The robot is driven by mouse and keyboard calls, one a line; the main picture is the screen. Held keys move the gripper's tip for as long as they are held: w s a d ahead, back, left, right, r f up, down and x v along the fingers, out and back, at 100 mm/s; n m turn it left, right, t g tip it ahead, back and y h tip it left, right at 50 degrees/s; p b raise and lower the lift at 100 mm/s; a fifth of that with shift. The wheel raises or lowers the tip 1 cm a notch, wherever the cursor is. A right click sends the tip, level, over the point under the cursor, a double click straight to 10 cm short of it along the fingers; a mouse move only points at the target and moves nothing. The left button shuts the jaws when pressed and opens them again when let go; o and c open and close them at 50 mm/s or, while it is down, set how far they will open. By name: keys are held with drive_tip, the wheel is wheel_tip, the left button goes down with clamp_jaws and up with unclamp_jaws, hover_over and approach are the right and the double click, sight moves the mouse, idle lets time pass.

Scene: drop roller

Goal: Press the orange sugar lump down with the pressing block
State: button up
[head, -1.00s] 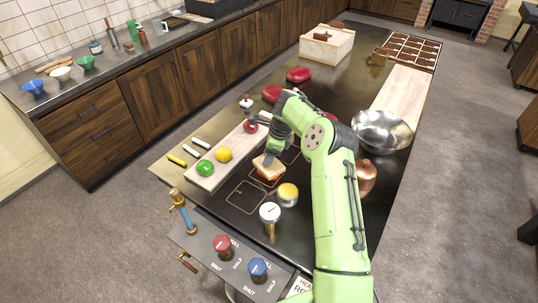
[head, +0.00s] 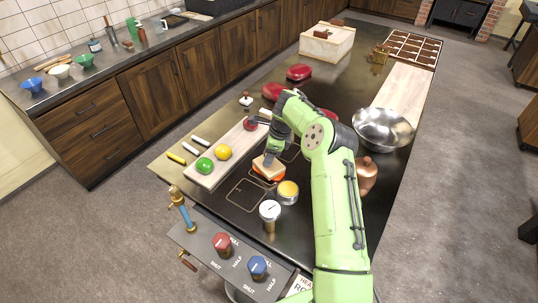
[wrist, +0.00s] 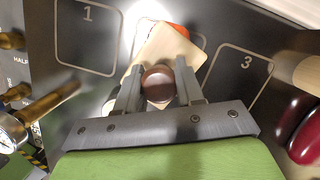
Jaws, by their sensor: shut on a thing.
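My gripper (head: 273,156) is shut on the round dark knob of the pressing block (head: 266,169), a pale wooden slab. The wrist view shows the brown knob between the two fingers (wrist: 159,86), with the slab (wrist: 188,52) beneath it. The orange sugar lump (head: 267,181) lies under the block; only a thin orange edge shows around the slab's near side. In the wrist view a bit of orange (wrist: 180,29) sticks out past the far edge. Most of the lump is hidden by the block, which looks to rest on it.
A yellow-topped tin (head: 288,192) and a dial gauge (head: 269,212) stand close to the block. A pale board (head: 204,181) with a green and a yellow fruit lies to the left. A steel bowl (head: 383,130) and copper pot (head: 366,174) are right of my arm.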

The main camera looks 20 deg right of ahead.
drive_tip(key=shift+r, duration=0.1)
wheel_tip(320, 180, up, 7)
drive_tip(key=p, duration=0.5)
drive_tip(key=shift+r, duration=0.1)
idle(0.3)
idle(0.3)
